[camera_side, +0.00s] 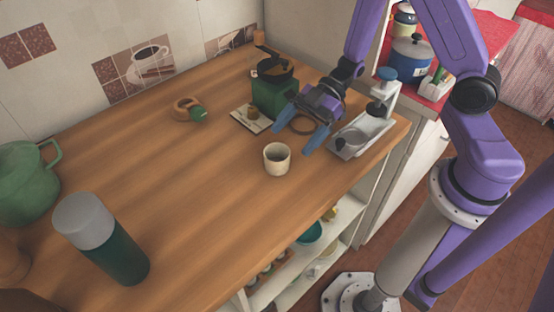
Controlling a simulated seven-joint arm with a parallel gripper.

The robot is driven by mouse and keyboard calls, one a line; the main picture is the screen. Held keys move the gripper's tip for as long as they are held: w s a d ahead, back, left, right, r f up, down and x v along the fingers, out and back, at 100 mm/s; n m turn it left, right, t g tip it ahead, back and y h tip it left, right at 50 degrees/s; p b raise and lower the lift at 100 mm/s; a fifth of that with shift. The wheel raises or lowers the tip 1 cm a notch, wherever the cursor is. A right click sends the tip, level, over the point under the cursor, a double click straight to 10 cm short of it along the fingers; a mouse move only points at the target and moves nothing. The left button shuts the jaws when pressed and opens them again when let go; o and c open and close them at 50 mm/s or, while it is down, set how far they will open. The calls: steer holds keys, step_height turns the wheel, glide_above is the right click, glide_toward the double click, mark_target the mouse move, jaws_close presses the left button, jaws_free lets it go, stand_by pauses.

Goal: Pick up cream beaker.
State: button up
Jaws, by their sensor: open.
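The cream beaker (277,160) stands upright on the wooden counter, near its front edge and around the middle of the picture. Its open top faces up and nothing covers it. My gripper (298,138) has two blue fingers, spread open and pointing down and to the left. It is above and to the right of the beaker, apart from it, with nothing visible between the fingers.
A grey metal stand or tray (361,137) is close right of my gripper. A green grinder (272,95) stands behind it. A brown and green item (189,109) lies further left. A dark green flask (103,240) and a green pot (25,183) are at left. The counter left of the beaker is clear.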

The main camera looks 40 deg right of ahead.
mark_target(268, 167)
steer(key=shift+f+x, duration=0.2)
steer(key=shift+x, duration=2.35)
steer(key=shift+w+d, duration=0.15)
steer(key=shift+w, duration=0.05)
steer(key=c, duration=1.2)
